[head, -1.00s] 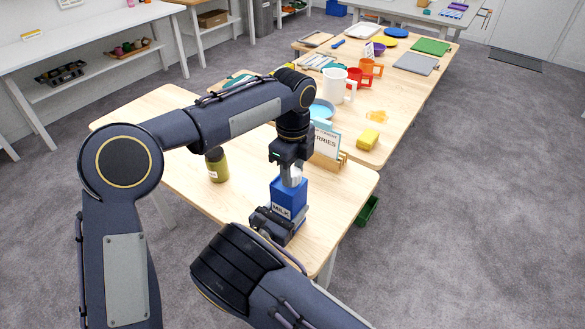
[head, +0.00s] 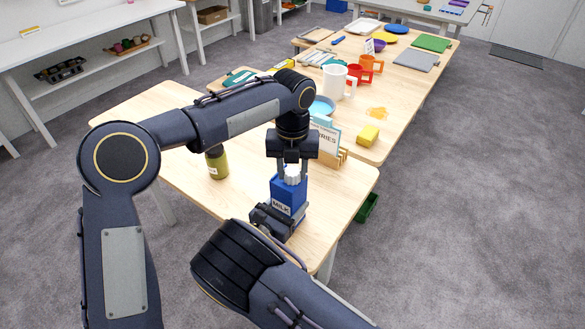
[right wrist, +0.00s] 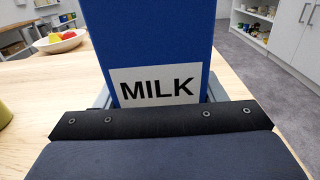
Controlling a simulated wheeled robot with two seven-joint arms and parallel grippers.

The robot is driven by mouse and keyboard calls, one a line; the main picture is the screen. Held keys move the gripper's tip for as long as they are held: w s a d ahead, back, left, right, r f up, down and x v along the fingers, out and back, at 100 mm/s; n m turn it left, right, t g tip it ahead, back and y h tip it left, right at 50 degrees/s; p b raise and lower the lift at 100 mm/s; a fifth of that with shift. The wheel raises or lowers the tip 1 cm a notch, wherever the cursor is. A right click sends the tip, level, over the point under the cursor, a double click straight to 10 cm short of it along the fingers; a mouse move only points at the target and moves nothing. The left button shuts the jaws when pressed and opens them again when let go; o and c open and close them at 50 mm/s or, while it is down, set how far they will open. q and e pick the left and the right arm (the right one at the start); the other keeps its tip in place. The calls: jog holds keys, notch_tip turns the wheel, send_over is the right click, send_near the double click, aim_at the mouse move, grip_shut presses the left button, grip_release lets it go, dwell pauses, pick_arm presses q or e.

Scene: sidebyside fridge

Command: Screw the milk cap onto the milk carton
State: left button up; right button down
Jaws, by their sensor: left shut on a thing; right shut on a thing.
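The blue milk carton (head: 287,194) stands upright on the wooden table, with a white MILK label; it fills the middle of the right wrist view (right wrist: 160,45). My right gripper (head: 275,219) is shut around the carton's lower part. My left gripper (head: 292,174) points straight down over the carton's top, with one finger on each side of the white milk cap (head: 292,171), and is shut on it. The cap is at the carton's top; the fingers hide the join, so I cannot tell how far it is seated.
An olive-green jar (head: 217,163) stands left of the carton. A sign in a wooden holder (head: 328,143) stands close behind my left gripper. A yellow sponge (head: 368,135), white pitcher (head: 335,82) and several mugs stand farther back. The table's left part is clear.

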pick_arm(q)
jog(key=m, duration=0.4)
jog(key=shift+m, duration=0.3)
jog(key=shift+s+f+m, duration=0.1)
jog(key=shift+f+m, duration=0.1)
jog(key=shift+m, duration=0.8)
jog(key=shift+r+m, duration=0.15)
jog(key=shift+m, duration=0.85)
jog(key=o, duration=0.8)
jog(key=shift+r, duration=0.1)
jog(key=shift+r, duration=2.2)
